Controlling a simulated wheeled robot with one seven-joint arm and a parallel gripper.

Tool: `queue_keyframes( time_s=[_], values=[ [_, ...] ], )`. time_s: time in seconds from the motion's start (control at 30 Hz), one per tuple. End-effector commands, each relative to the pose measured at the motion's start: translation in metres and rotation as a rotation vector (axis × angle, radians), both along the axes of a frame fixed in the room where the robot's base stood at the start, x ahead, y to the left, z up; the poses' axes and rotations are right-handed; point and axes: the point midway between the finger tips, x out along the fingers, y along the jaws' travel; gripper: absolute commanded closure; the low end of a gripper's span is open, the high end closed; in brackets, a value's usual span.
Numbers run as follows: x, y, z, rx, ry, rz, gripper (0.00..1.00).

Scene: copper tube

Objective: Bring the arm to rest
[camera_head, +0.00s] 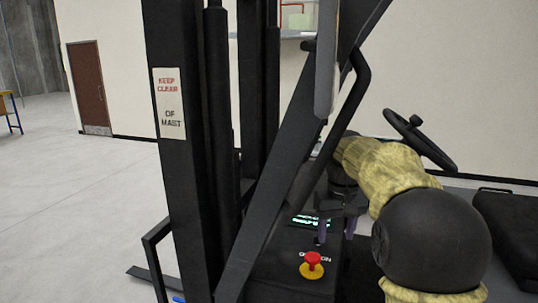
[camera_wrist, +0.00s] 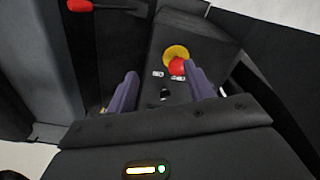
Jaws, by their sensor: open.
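My gripper (camera_head: 337,232) hangs over a black control console (camera_head: 285,270) in the head view, at the end of my arm (camera_head: 400,175) with its yellowish cover. In the wrist view its two purple-grey fingers (camera_wrist: 161,72) stand apart, with nothing between them that they hold. A red push button on a yellow base (camera_head: 312,262) sits on the console, just in front of the gripper in the head view. The button also shows in the wrist view (camera_wrist: 178,67), close to the right fingertip; whether they touch cannot be told. A small black switch (camera_wrist: 164,95) shows between the fingers.
A black mast (camera_head: 180,130) with a "keep clear of mast" sign and slanted black bars (camera_head: 275,185) stand left of my arm. A steering wheel (camera_head: 420,140) is behind it, a dark seat (camera_head: 510,230) right. A red knob (camera_wrist: 80,5) shows top left in the wrist view.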

Motion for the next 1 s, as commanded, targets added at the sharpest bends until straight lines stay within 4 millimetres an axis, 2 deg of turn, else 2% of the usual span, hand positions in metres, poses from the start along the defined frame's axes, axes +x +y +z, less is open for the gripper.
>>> queue_keyframes(
  time_s=[0.17,0.37,0.57,0.8,0.9,1.0],
  values=[
    [-0.017,-0.001,-0.028,0.002,-0.020,-0.025,0.47],
    [-0.049,-0.001,-0.073,0.006,-0.061,-0.062,0.47],
    [-0.093,0.000,-0.116,0.009,-0.105,-0.098,0.47],
    [-0.155,0.003,-0.162,0.012,-0.157,-0.131,0.47],
    [-0.178,0.004,-0.176,0.014,-0.175,-0.141,0.47],
    [-0.192,0.004,-0.183,0.015,-0.187,-0.148,0.47]
  ],
)
